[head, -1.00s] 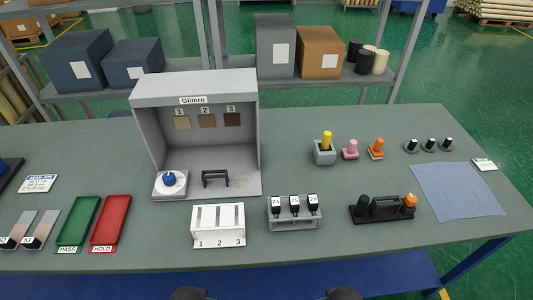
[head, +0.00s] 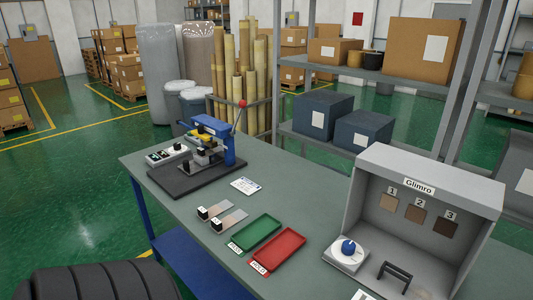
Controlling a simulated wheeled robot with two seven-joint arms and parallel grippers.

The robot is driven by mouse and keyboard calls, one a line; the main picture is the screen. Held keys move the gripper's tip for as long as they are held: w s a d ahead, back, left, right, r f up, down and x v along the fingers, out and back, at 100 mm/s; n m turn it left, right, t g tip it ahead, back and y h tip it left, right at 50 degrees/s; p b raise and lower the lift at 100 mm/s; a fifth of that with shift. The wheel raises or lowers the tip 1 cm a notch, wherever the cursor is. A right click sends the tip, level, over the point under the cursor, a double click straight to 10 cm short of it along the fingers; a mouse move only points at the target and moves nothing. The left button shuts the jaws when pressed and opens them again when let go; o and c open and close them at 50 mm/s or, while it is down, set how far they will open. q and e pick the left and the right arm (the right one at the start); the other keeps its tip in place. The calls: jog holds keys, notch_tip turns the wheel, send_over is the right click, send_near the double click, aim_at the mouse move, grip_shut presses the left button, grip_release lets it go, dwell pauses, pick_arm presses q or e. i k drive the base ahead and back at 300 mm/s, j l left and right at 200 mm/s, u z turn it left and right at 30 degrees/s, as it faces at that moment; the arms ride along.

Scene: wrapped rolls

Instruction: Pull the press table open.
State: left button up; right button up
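A small blue press (head: 224,142) with a red-knobbed lever stands on a dark base plate (head: 181,184) at the left end of the green-grey bench in the head view. Its table (head: 203,158) appears as a grey and dark part low in front of the blue column, with a yellow piece above it. I cannot tell how far the table is pulled out. Neither gripper shows. A dark ribbed part of mine fills the bottom left corner, well apart from the press.
On the bench (head: 185,236) lie a label card (head: 246,186), two sample strips (head: 228,218), a green tray (head: 256,233) and a red tray (head: 278,250). A grey Glimro booth (head: 425,175) stands at right. Green floor is open at left.

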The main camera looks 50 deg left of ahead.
aim_at(198, 164)
jog(key=u, duration=2.05)
